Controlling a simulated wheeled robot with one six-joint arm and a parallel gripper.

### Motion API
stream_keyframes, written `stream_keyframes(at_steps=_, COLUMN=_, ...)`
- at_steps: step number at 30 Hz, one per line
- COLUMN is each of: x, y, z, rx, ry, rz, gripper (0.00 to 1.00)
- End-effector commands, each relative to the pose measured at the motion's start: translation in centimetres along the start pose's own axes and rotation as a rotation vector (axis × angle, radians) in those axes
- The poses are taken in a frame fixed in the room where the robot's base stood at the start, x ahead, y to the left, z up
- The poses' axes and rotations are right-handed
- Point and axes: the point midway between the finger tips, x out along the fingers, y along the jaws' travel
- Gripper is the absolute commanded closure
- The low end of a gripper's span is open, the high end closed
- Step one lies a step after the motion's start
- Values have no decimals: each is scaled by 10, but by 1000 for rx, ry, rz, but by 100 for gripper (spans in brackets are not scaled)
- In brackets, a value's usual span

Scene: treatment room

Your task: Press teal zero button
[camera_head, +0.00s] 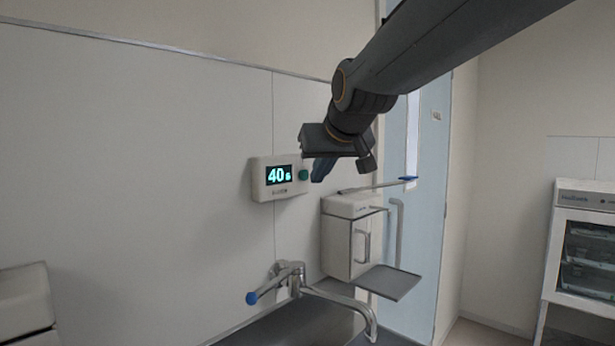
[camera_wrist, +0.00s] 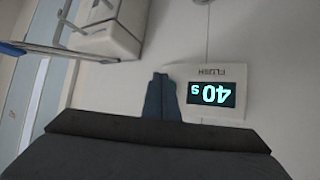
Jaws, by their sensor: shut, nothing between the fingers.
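A white flush timer box (camera_head: 262,187) is fixed to the wall, and its dark display reads 40 s in teal digits. The round teal button (camera_head: 303,175) sits at the box's right end. The wrist view shows the box (camera_wrist: 212,73) upside down, with the label FLUSH. My gripper (camera_head: 318,178) is shut and empty, its blue fingers just right of the button in the head view.
A white dispenser (camera_head: 350,240) with a long lever (camera_head: 378,186) and a drip tray (camera_head: 388,282) hangs right of and below the timer. A chrome tap (camera_head: 290,280) with a blue-tipped lever is below. A cabinet (camera_head: 580,245) stands far right. The wall left of the timer is bare.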

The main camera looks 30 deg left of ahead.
Motion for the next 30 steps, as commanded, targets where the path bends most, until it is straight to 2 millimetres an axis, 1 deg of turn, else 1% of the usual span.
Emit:
stream_keyframes(at_steps=11, x=0, y=0, z=0, rx=0, ry=0, rz=0, gripper=100)
stream_keyframes(at_steps=20, x=5, y=-5, z=-4, rx=-1, ry=-1, rz=0, gripper=100)
stream_keyframes(at_steps=30, x=6, y=-5, z=-4, rx=0, ry=0, rz=0, gripper=100)
